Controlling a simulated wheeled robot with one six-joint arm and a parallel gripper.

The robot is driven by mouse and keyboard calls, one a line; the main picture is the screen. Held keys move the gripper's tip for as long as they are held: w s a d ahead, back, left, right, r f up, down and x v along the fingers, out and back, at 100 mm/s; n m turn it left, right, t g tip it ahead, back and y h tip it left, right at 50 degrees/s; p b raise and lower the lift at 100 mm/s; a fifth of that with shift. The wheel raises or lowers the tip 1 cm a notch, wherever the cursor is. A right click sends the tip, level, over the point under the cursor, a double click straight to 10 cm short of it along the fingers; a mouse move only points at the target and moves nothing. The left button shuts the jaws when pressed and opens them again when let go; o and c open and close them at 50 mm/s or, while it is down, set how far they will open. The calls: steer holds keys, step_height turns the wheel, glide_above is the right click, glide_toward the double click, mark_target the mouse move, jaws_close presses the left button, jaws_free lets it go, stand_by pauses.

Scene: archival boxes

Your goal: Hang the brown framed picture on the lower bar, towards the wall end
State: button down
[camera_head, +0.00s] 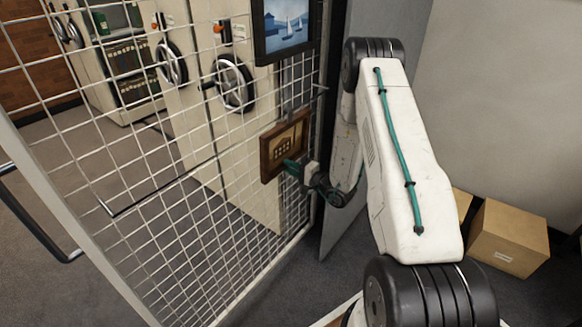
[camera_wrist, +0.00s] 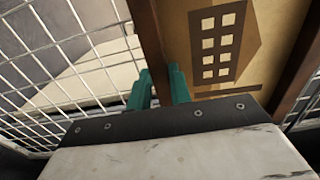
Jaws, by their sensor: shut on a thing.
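The brown framed picture (camera_head: 285,145), with a tan image of a dark building, is upright in front of the mesh panel, near its right end by the grey wall. My gripper (camera_head: 293,168) is shut on its lower part. In the wrist view the teal fingertips (camera_wrist: 163,85) pinch the frame's side (camera_wrist: 146,35). The lower bar (camera_head: 160,187) runs across the mesh and passes behind or just above the picture. A grey hanger (camera_head: 289,107) rises from the picture's top near the bar. Whether it rests on the bar, I cannot tell.
A blue sailboat picture (camera_head: 286,25) in a dark frame hangs above, close over the brown one. The grey wall (camera_head: 352,190) stands close on the right. Cardboard boxes (camera_head: 508,237) sit on the floor at right. The mesh (camera_head: 150,150) left of the picture is clear.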

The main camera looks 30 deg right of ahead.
steer(key=shift+f, duration=0.2)
steer(key=c, duration=1.2)
jaws_free()
steer(key=shift+c, duration=0.2)
steer(key=v, duration=1.1)
stand_by(0.4)
stand_by(0.3)
